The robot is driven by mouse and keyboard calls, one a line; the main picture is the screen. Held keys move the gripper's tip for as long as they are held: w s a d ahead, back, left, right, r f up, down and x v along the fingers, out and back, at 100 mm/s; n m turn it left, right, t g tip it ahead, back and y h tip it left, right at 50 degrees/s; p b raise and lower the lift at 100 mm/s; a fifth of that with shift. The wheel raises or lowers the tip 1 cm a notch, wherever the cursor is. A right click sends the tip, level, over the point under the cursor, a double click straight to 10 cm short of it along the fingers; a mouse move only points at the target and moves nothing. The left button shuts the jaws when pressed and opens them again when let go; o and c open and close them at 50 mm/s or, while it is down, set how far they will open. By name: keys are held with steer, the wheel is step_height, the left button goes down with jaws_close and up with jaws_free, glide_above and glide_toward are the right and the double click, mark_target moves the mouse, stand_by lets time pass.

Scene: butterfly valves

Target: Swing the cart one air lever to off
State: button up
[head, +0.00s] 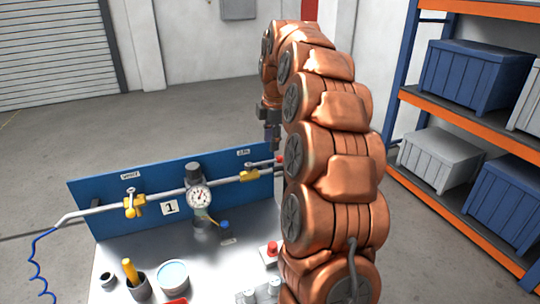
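A cart with a blue back panel (110,180) carries a plate marked 1 (170,208). A small white label (243,152), which seems to read AIR, is at the panel's right. Below it is a yellow valve body (250,175) on the grey pipe. A thin bar seems to run from there along the pipe toward a red tip (281,160), partly covered by my arm; I cannot be sure it is the lever. My gripper (272,143) hangs dark and small behind the panel's right end, partly hidden by my arm. Its fingers are too unclear to judge.
A second yellow valve (134,206), a round gauge (199,198) and a blue-knobbed lever (224,224) are left of it. Cups (173,274) and a red button box (270,252) stand on the cart top. A shelf rack (450,105) is at right; the floor behind is clear.

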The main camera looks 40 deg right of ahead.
mark_target(270, 162)
steer(key=shift+w+d+f+p, duration=0.1)
steer(key=shift+w+f+p, duration=0.15)
steer(key=shift+f, duration=0.85)
steer(key=shift+w+a+f+p, duration=0.15)
steer(key=shift+f+p, duration=0.15)
steer(key=shift+f, duration=0.75)
steer(key=shift+w+d+f+p, duration=0.2)
steer(key=shift+f+p, duration=0.1)
steer(key=shift+f, duration=0.8)
jaws_close()
